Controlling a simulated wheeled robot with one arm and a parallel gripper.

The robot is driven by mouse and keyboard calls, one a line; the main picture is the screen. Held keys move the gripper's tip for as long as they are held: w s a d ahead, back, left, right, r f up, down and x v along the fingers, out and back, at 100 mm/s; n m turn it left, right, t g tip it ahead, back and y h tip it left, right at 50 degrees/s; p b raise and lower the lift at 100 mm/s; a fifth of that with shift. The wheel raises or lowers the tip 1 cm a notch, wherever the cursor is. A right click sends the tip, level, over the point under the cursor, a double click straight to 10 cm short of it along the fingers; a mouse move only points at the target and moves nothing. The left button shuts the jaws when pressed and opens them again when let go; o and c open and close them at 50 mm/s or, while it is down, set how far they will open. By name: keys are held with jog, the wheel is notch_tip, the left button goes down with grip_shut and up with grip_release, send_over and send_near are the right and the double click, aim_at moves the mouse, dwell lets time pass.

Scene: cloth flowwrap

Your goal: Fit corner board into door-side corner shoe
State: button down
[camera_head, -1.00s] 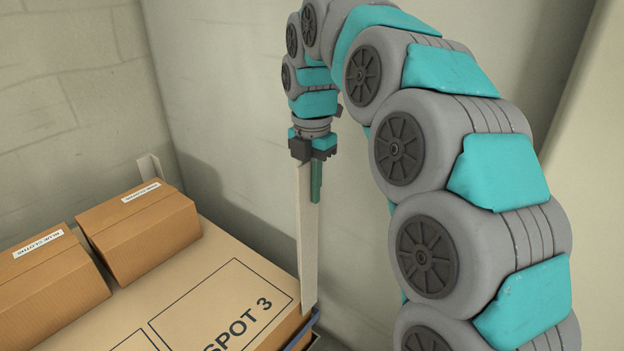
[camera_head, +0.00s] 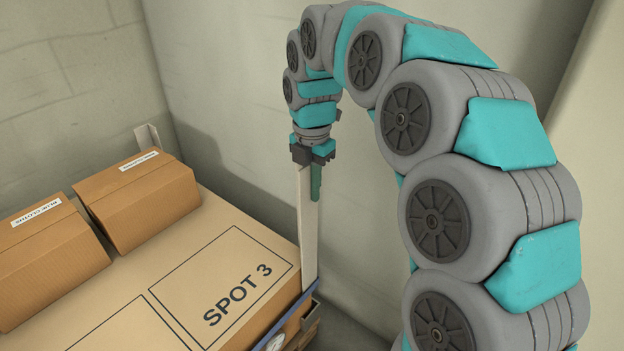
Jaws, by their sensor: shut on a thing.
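A tall, pale corner board (camera_head: 308,235) stands about upright at the near right corner of the large carton stack. My gripper (camera_head: 315,165) is shut on its top end and points down. The board's lower end reaches the blue edge piece (camera_head: 308,290) at the stack's corner, which may be the corner shoe. I cannot tell whether the board sits inside it or only in front of or beside it.
The large carton top (camera_head: 240,240) is marked SPOT 3, with that outlined area bare. Two smaller labelled cartons, one at the back (camera_head: 145,195) and one at the left (camera_head: 45,260), sit on it. Another pale board (camera_head: 147,138) stands at the far corner. Walls rise close behind.

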notch_tip(320, 180, down, 7)
jog(key=b, duration=0.1)
dwell(0.6)
jog(key=shift+f, duration=2.2)
dwell(0.4)
jog(key=shift+f, duration=0.35)
jog(key=shift+f+b, duration=0.4)
jog(key=shift+f, duration=1.55)
jog(key=shift+c, duration=2.3)
grip_release()
jog(key=shift+r, duration=0.1)
jog(key=shift+r+p, duration=1.55)
jog(key=shift+r, duration=1.3)
